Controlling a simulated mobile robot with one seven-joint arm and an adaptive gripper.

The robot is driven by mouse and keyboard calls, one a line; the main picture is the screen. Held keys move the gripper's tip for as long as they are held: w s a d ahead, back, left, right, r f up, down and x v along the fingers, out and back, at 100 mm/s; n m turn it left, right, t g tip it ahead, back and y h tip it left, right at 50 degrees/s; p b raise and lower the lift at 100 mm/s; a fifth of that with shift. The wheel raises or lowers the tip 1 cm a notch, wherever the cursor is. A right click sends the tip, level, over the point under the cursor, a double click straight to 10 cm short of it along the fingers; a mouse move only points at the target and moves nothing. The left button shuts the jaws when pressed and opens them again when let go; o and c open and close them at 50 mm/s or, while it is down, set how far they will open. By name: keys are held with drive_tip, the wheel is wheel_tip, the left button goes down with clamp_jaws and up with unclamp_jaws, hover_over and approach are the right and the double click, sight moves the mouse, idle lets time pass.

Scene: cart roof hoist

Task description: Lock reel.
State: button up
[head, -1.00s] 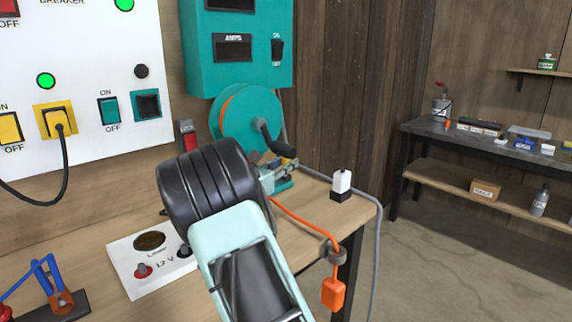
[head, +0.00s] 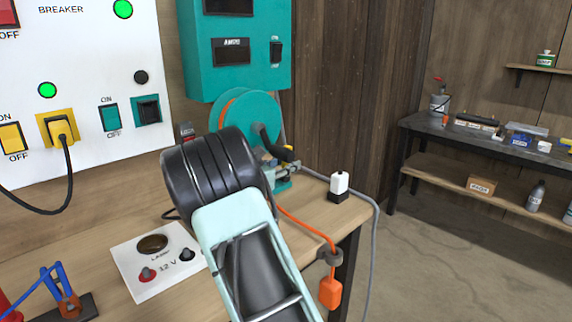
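The teal reel (head: 250,112) is mounted under the teal meter box at the back of the bench, with an orange cord wound on it. Its black crank handle (head: 276,148) sticks out at the front. My arm fills the lower middle and covers the lower left of the reel. My gripper cannot be made out clearly; it is hidden behind my black wrist link. A small grey metal part (head: 283,170) shows below the crank; I cannot tell whether it is a lock or a gripper part.
A white breaker panel (head: 90,160) with switches and a yellow plug stands at left. A white 12 V lamp board (head: 135,276) lies on the bench. A dark shelf table (head: 470,140) stands at right, with open floor between.

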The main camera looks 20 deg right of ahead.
drive_tip(key=shift+o, duration=0.3)
drive_tip(key=shift+a, duration=0.1)
drive_tip(key=v, duration=1.2)
